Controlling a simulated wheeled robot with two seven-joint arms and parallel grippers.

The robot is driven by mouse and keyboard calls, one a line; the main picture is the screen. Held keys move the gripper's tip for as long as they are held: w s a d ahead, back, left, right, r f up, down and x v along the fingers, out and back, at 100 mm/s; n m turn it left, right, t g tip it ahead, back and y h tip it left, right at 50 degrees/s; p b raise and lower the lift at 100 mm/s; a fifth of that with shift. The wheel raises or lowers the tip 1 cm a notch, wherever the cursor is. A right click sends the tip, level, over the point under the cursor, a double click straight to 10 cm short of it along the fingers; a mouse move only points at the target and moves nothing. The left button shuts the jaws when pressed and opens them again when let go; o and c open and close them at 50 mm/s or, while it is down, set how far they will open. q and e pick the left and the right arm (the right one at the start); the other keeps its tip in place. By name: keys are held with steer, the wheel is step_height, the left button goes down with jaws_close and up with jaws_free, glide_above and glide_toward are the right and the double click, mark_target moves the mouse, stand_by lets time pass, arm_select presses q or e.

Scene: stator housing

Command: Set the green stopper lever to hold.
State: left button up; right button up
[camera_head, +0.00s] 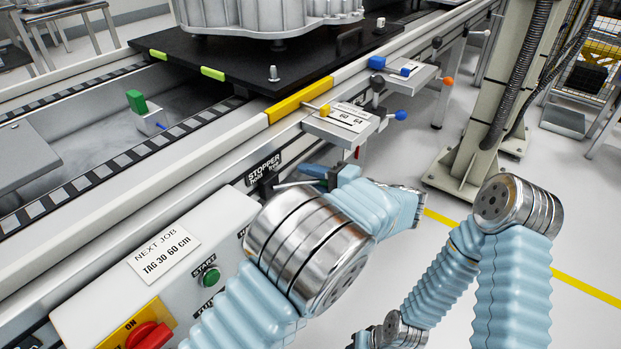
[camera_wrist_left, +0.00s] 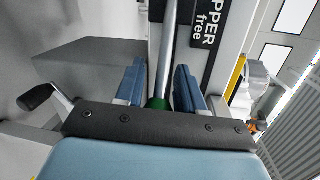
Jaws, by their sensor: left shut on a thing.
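The stopper lever is a grey metal rod (camera_wrist_left: 171,40) with a green end (camera_wrist_left: 158,103), seen in the left wrist view. My left gripper (camera_wrist_left: 158,72) has its two blue fingers on either side of the lever at the green end and is shut on it. In the head view my left gripper (camera_head: 318,172) is at the STOPPER plate (camera_head: 264,167), partly hidden by my own wrist. The plate (camera_wrist_left: 205,30) also shows in the left wrist view, with "free" readable; the hold marking is hidden there.
A control box (camera_head: 190,255) with a green START button (camera_head: 208,277) and a red knob (camera_head: 150,335) is at lower left. A green block (camera_head: 137,102) stands in the conveyor bed. A black pallet (camera_head: 240,65) carries the grey housing (camera_head: 265,15). Small yellow (camera_head: 325,111) and blue (camera_head: 377,62) knobs sit along the rail.

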arm_select(q)
jaws_close()
arm_select(e)
steer(key=shift+f, duration=0.1)
arm_select(q)
steer(key=shift+s+d+f+m+t+h+b, duration=0.1)
steer(key=shift+s+m+t+h+b, duration=0.3)
steer(key=shift+t+b, duration=0.2)
steer(key=shift+s+d+f+m+t+h+b, duration=0.1)
steer(key=shift+s+m+t+h+b, duration=0.2)
steer(key=shift+m+t+b, duration=0.25)
steer(key=shift+s+a+r+m+t+h+b, duration=0.1)
steer(key=shift+s+m+t+h+b, duration=0.75)
steer(key=shift+m+h+b, duration=0.45)
steer(key=shift+s+f+m+t+h+b, duration=0.1)
steer(key=shift+s+m+t+h+b, duration=0.8)
steer(key=shift+h+b, duration=0.65)
steer(key=shift+s+a+r+m+t+h+b, duration=0.1)
steer(key=shift+s+m+t+h+b, duration=0.7)
steer(key=shift+m+h+b, duration=0.65)
arm_select(e)
step_height(320, 180, down, 11)
steer(key=d, duration=0.2)
steer(key=shift+w, duration=0.4)
arm_select(q)
steer(key=shift+r, duration=0.1)
steer(key=o, duration=1)
jaws_free()
steer(key=shift+w, duration=0.1)
steer(key=shift+c, duration=0.2)
